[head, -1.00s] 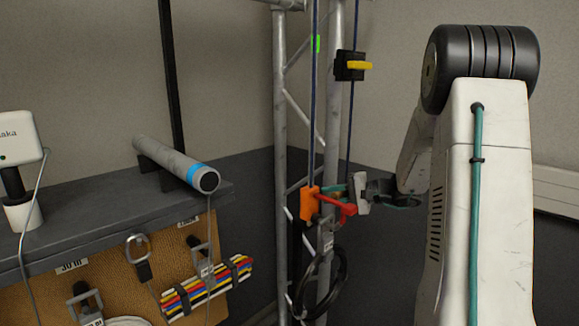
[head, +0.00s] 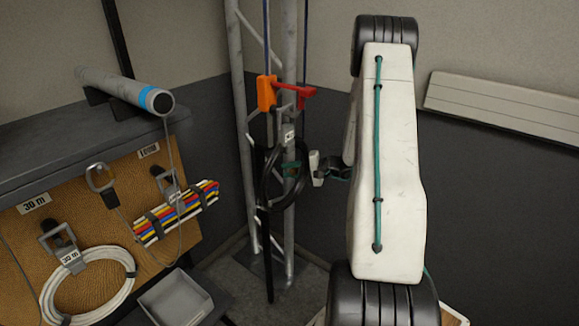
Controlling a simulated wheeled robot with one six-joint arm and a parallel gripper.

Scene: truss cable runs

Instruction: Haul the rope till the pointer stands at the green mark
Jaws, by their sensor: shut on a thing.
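Two dark blue rope runs show at the top, one going down into the orange rope clutch with its red lever (head: 267,94). The other rope run (head: 306,40) passes to its right, by the truss leg. My gripper (head: 289,166) is lower down by the truss, at the height of a hanging black cable coil. Its teal fingers are shut on the rope, though the exact grip is small and partly hidden by the coil and truss. The pointer and the green mark are above the picture and not in view now.
The black coil (head: 267,190) hangs close beside my fingers. A bench with a grey cylinder (head: 130,92), a pegboard with a white cable coil (head: 88,292) and a grey bin (head: 176,300) stand at left. Floor around the truss foot looks clear.

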